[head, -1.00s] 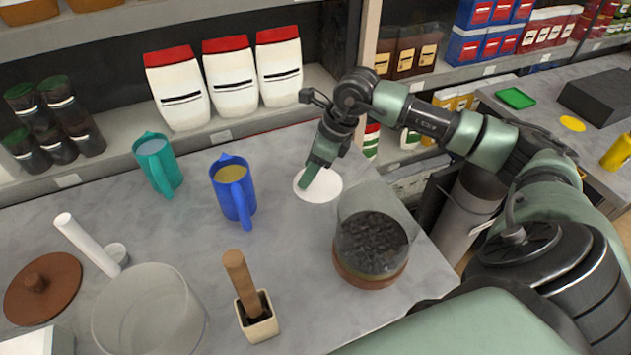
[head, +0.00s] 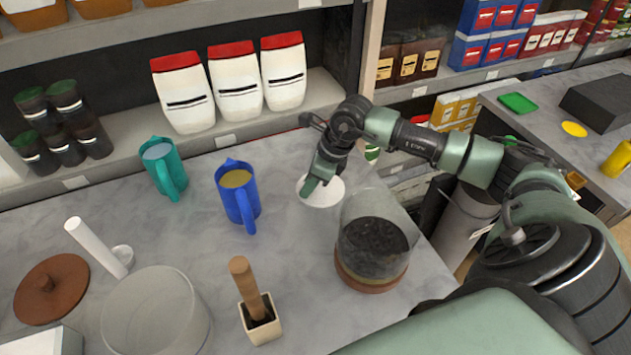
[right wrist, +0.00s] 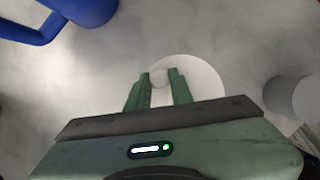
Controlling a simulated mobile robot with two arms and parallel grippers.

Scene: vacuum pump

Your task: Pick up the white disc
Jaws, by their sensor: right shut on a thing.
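The white disc (head: 325,194) is at the right part of the grey counter, between the blue jug and the glass jar. My right gripper (head: 308,190) is over its left part and shut on it. In the right wrist view the fingers (right wrist: 160,88) close on a small pale knob in the middle of the disc (right wrist: 205,85). The gripper hides part of the disc in both views. I cannot tell for certain whether it is clear of the counter. My left gripper is not in view.
The blue jug (head: 238,195) stands left of the disc, and the glass jar with dark grains (head: 372,250) stands close in front on the right. Also on the counter are a teal jug (head: 163,168), a glass bowl (head: 155,310) and a pestle in a square cup (head: 260,320).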

